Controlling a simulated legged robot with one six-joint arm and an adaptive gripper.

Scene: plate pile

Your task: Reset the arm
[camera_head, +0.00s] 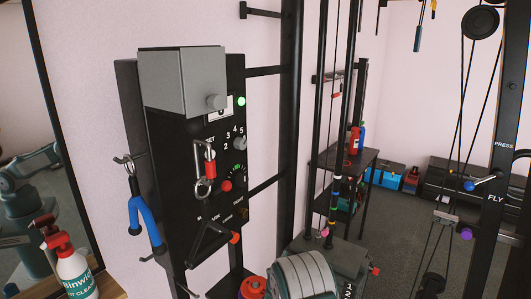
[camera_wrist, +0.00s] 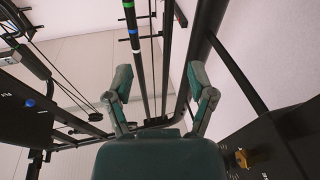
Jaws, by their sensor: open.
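My gripper (camera_wrist: 158,78) shows in the wrist view with its two green fingers spread wide apart. Nothing is between the fingers, and they touch nothing that I can see. Behind them are dark upright bars and a pale wall. My gripper does not show directly in the head view. A grey-green jointed arm shape (camera_head: 30,185) shows at the left edge of the head view, seemingly in a mirror.
A black panel (camera_head: 190,180) with a grey box (camera_head: 183,82), dials and hanging clips stands ahead. A spray bottle (camera_head: 75,272) is at lower left. Grey discs (camera_head: 303,277) are at bottom centre. A cable machine (camera_head: 500,150) stands at right. Carpet (camera_head: 395,235) is open between.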

